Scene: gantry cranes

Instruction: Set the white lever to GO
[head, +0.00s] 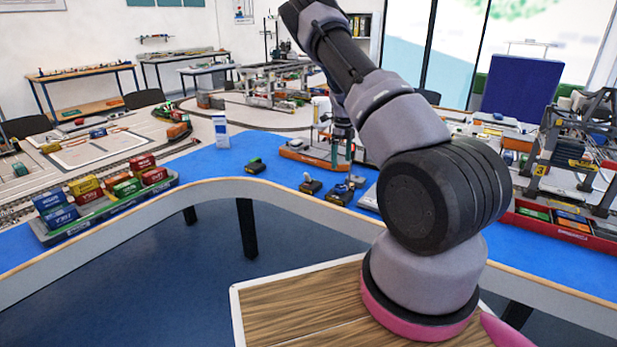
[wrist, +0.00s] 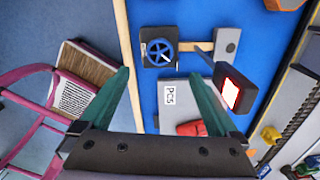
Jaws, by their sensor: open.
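A small dark box (head: 311,187) on the blue bench top carries a short pale upright piece that looks like the white lever (head: 307,177). Its setting and any GO marking are too small to read. Right of it is a dark box with a blue handwheel (head: 341,193); the handwheel (wrist: 160,52) also shows in the wrist view. My gripper (wrist: 158,76) is open and empty, its teal fingers apart above the bench front near the handwheel box. I cannot make out the white lever in the wrist view.
A grey panel labelled PCS (wrist: 170,97) lies below the handwheel, with a red piece (wrist: 192,128) on it and a lit red box (wrist: 235,90) beside it. A container tray (head: 110,205) stands left.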

